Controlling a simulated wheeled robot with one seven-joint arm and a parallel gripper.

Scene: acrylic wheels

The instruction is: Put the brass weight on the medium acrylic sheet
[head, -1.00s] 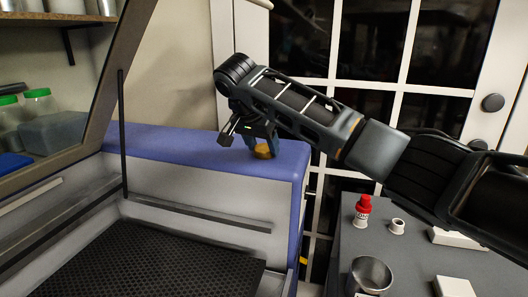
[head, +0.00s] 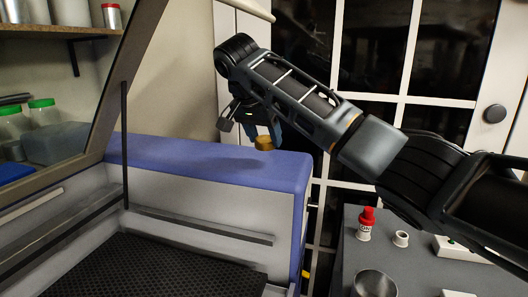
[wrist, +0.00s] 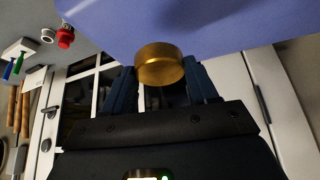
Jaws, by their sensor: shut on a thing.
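The brass weight (head: 264,143) is a short golden cylinder. It is between the fingertips of my gripper (head: 262,136), which is shut on it. In the head view it hangs a little above the blue top of the machine (head: 205,163), near its right end. The wrist view shows the weight (wrist: 160,67) held between two blue-grey fingers (wrist: 163,85), with the blue surface beyond. I cannot make out a medium acrylic sheet in either view.
The machine's open lid stands at the left over a black honeycomb bed (head: 150,268). A white-framed glass door is behind my arm.

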